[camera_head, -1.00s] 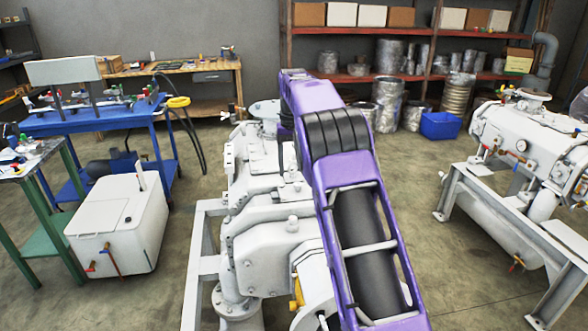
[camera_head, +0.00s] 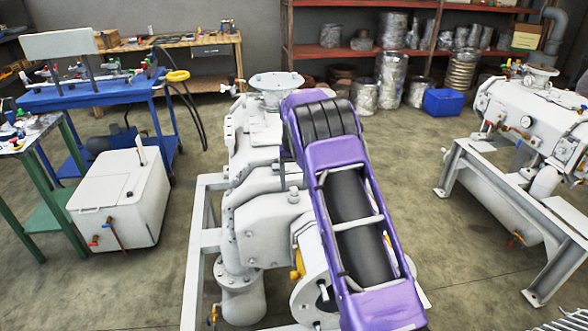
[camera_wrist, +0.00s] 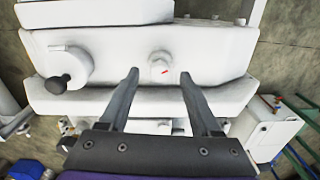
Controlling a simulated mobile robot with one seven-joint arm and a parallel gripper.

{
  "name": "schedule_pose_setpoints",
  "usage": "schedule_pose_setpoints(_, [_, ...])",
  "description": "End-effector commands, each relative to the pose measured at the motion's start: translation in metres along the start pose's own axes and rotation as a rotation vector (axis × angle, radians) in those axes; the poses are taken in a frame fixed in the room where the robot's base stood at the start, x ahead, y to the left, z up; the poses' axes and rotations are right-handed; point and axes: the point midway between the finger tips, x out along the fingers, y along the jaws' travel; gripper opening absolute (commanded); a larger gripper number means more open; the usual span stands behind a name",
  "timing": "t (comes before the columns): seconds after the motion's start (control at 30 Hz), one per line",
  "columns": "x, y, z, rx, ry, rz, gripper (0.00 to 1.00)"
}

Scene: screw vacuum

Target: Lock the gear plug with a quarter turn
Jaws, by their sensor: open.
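My gripper (camera_wrist: 159,75) is open and empty, with one dark finger on each side of the plug in the picture. I cannot tell how high the fingertips are above it. In the head view the white machine (camera_head: 265,205) stands in the middle, and my purple arm reaches over it and hides my gripper.
A round housing with a black knob (camera_wrist: 60,83) is left of the plug in the wrist view. A white tank (camera_head: 120,208) and a blue workbench (camera_head: 95,95) stand at the left. Another white machine (camera_head: 530,130) stands at the right. Floor is clear between the machines.

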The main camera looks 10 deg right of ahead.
Motion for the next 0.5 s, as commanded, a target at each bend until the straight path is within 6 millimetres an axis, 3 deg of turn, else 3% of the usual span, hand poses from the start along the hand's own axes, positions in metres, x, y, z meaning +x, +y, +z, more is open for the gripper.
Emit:
schedule_pose_setpoints(0.2, [0.017, 0.0, 0.0, 0.0, -0.001, 0.0, 0.64])
schedule_pose_setpoints(0.5, [0.018, 0.0, 0.0, 0.0, 0.0, 0.0, 0.64])
